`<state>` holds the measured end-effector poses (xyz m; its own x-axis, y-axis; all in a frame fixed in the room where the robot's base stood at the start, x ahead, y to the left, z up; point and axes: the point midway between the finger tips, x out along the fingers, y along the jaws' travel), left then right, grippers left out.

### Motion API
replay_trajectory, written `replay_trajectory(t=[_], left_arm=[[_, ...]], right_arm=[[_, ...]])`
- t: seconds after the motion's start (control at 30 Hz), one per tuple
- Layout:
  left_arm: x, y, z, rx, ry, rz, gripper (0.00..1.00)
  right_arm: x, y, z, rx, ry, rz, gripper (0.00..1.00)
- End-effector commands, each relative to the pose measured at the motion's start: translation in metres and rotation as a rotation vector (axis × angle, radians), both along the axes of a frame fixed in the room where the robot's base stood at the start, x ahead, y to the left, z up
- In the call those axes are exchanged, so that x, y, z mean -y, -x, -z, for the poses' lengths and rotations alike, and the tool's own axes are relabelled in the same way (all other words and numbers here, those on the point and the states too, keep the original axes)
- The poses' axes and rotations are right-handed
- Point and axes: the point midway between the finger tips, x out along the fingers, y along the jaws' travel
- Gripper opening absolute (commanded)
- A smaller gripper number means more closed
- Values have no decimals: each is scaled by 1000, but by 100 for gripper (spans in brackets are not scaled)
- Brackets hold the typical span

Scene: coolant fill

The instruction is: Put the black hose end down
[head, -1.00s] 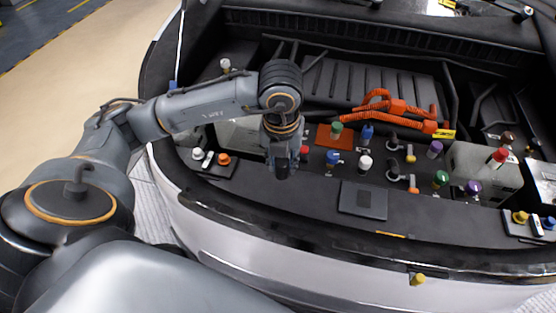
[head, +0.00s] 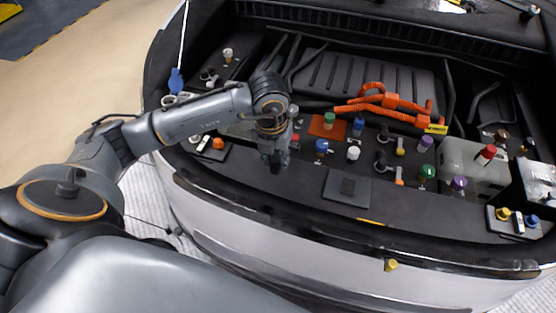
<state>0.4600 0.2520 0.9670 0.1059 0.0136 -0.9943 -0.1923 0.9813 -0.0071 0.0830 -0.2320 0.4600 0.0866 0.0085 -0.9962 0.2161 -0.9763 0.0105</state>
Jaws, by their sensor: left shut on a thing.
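My left gripper (head: 274,160) points down over the front ledge of the open engine bay, left of the blue cap (head: 321,147). It is shut on a small dark piece, which looks like the black hose end (head: 276,168). Only a little of this piece shows below the fingers, and the rest is hidden by the gripper. I cannot tell whether it touches the ledge. My right gripper is not in view.
A black square pad (head: 347,188) lies on the ledge to the right. Several coloured caps, such as a white one (head: 353,153), stand behind it. Orange hoses (head: 390,101) cross the bay. The ledge before my gripper looks clear.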

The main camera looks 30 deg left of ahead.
Motion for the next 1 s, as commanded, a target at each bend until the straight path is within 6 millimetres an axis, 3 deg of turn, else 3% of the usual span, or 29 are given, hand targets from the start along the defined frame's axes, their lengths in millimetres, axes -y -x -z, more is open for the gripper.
replay_trajectory(t=[0.3, 0.5, 0.9, 0.93, 1.0], left_arm=[[-4, -23, 28, -2, -1, -2, 0], [-4, -21, 52, -2, -1, -1, 0], [-4, -22, 62, 1, -1, 0, 0], [-4, -22, 61, 1, -1, 0, 32], [-4, -21, 60, 1, -1, 0, 46]], right_arm=[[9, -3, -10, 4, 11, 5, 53], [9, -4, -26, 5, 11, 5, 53], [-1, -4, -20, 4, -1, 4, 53], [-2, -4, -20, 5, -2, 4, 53], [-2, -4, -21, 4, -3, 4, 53]])
